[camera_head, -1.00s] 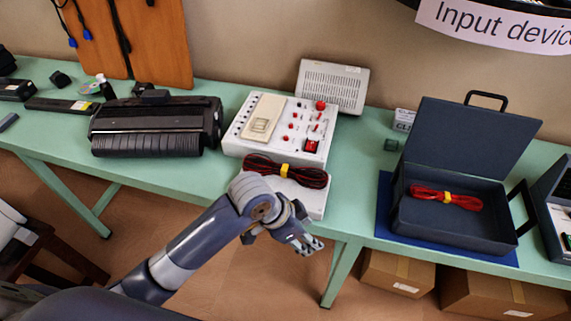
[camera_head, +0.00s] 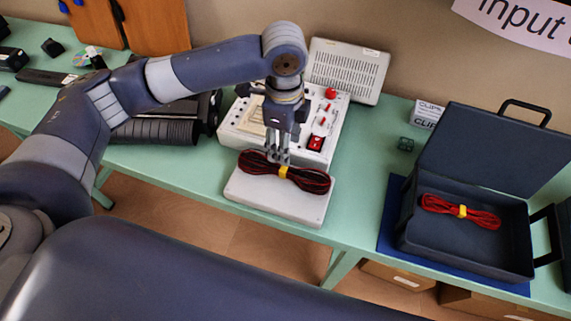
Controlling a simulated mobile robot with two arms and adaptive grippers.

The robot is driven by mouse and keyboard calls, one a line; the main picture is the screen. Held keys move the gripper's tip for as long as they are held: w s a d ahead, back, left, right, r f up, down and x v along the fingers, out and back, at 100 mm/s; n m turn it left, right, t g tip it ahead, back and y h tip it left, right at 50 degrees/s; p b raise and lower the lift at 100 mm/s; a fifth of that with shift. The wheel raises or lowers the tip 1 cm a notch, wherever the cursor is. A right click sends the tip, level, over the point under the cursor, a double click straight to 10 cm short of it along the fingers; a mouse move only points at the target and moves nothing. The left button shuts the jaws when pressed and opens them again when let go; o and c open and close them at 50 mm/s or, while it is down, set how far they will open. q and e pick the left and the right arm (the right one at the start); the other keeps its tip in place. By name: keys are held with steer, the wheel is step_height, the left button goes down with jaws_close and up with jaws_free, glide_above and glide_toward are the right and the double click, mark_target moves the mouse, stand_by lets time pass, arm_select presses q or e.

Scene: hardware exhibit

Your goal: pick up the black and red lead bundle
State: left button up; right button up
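The black and red lead bundle (camera_head: 308,179), tied with a yellow band, lies on the white front slab (camera_head: 270,204) of the device with red knobs. My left gripper (camera_head: 280,160) points down at the bundle's middle, just left of the yellow band. Its fingertips are at or just above the leads; I cannot tell if they touch. The gap between the fingers is too small to judge. A second red lead bundle (camera_head: 480,217) with a yellow band lies in the open dark case (camera_head: 425,245) at right. My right gripper is not in view.
The device panel (camera_head: 326,118) with red knobs stands behind the bundle, and a grey vented box (camera_head: 346,72) behind that. A black ribbed machine (camera_head: 160,132) is at left, partly behind my arm. The green table (camera_head: 365,170) is clear between slab and case.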

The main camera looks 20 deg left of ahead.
mark_target(284, 168)
arm_select(q)
step_height(284, 168, down, 3)
steer(key=shift+f, duration=0.2)
step_height(284, 168, down, 4)
steer(key=shift+s+f+p, duration=0.1)
steer(key=shift+s+p, duration=0.05)
steer(key=shift+p, duration=0.5)
steer(key=shift+f, duration=0.55)
jaws_close()
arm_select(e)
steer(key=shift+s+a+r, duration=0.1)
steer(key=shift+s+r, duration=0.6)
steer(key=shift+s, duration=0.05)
